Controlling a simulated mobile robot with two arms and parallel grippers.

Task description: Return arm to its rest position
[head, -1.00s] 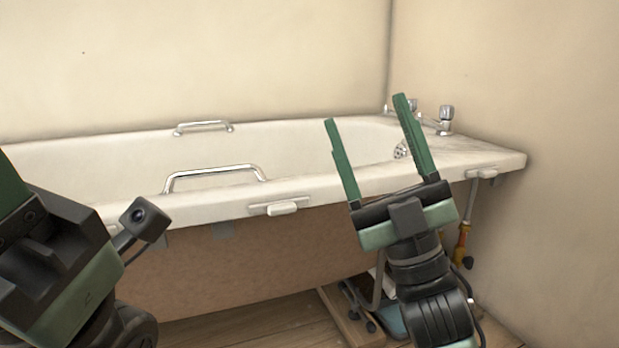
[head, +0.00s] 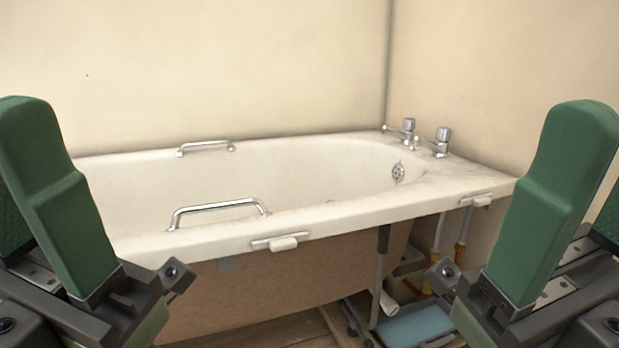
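My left gripper (head: 22,160) stands close to the camera at the left edge, fingers pointing up. One broad green finger shows in full, and the second is partly cut off by the frame edge. My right gripper (head: 588,165) stands likewise at the right edge, with one green finger in full and part of the other behind it. Both look open, with the finger mounts apart. I see nothing held in either. Both are in front of the white bathtub (head: 380,212) and look clear of it.
The bathtub has chrome grab handles (head: 215,208) and chrome taps (head: 440,142). Its side panel (head: 290,275) is brown. Under the tap end are pipes (head: 461,240) and a blue-grey tray (head: 415,325) on the wooden floor. Beige walls close off the back and right.

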